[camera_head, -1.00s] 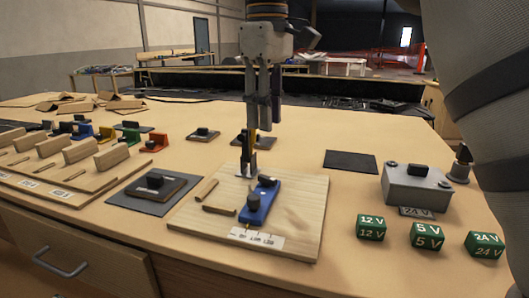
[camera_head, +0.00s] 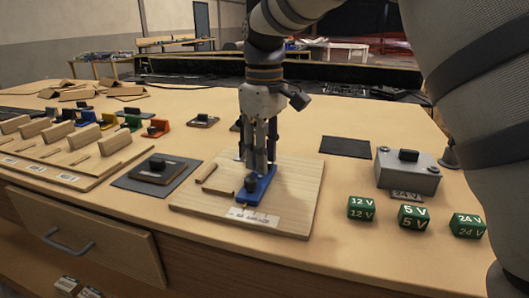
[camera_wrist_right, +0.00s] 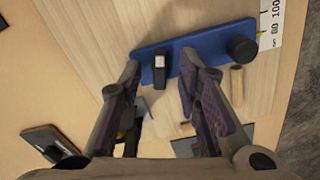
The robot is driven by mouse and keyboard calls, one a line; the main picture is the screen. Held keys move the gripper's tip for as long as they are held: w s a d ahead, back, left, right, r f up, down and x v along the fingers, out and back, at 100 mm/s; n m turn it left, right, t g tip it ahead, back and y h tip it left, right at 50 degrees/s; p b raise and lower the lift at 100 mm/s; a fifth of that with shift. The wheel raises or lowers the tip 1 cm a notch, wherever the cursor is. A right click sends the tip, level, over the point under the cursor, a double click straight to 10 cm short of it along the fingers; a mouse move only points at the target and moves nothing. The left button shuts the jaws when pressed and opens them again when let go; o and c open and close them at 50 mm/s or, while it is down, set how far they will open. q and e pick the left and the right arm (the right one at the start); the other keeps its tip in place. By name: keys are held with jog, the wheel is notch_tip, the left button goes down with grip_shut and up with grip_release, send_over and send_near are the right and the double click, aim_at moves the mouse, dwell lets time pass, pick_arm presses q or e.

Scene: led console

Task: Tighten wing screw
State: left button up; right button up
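A blue bar (camera_head: 259,190) lies on a light wooden board (camera_head: 300,195); the bar (camera_wrist_right: 215,40) also shows in the right wrist view. A round black knob (camera_head: 252,184) stands at its near end. Toward the other end stands a black wing screw with a pale top (camera_wrist_right: 160,74); the fingers hide it in the head view. My right gripper (camera_head: 258,166) points down over the bar. In the right wrist view its fingers (camera_wrist_right: 162,72) are open, one on each side of the wing screw, with gaps between. My left gripper is not in view.
A printed label strip (camera_head: 254,218) is at the board's front edge and a wooden strip (camera_head: 206,172) at its left. A grey box (camera_head: 408,178) and green voltage blocks (camera_head: 413,217) stand to the right. A dark mat (camera_head: 345,147) lies bare behind.

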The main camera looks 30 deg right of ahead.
grip_shut()
jog(key=m, duration=0.4)
grip_release()
jog(key=shift+r, duration=0.1)
notch_tip(320, 180, up, 12)
dwell(0.3)
